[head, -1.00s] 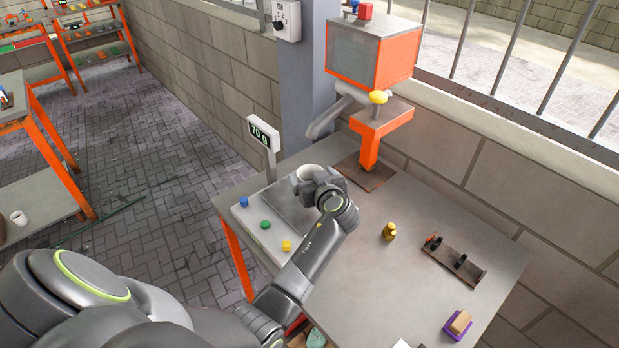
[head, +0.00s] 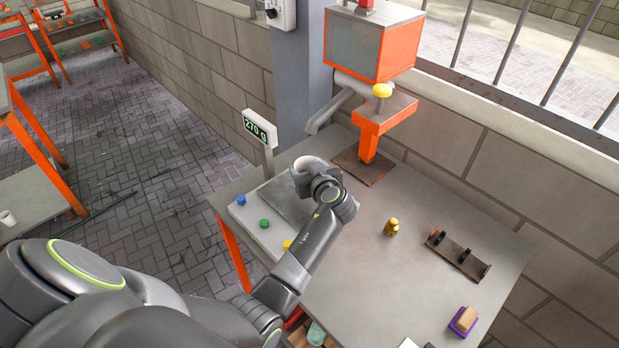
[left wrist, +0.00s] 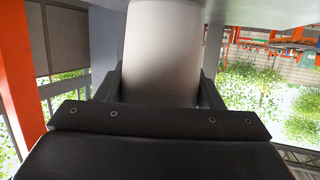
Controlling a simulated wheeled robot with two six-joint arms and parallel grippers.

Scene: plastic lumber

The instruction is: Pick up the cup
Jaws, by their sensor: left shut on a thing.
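The white cup (head: 308,163) is on the grey plate of the scale (head: 284,203), at the back left of the workbench. My left gripper (head: 307,178) is shut on the cup. In the left wrist view the cup (left wrist: 165,50) fills the middle, with a dark finger (left wrist: 160,90) pair on its two sides. My arm hides the cup's lower part in the head view, so I cannot tell whether it still touches the plate. The scale's display (head: 260,129) reads 270 g. My right gripper is not in view.
An orange press-like stand (head: 375,125) is behind the cup. A small brass weight (head: 391,227), a dark rack (head: 458,256) and a brush on a purple base (head: 464,321) stand to the right. Blue, green and yellow buttons line the scale's front.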

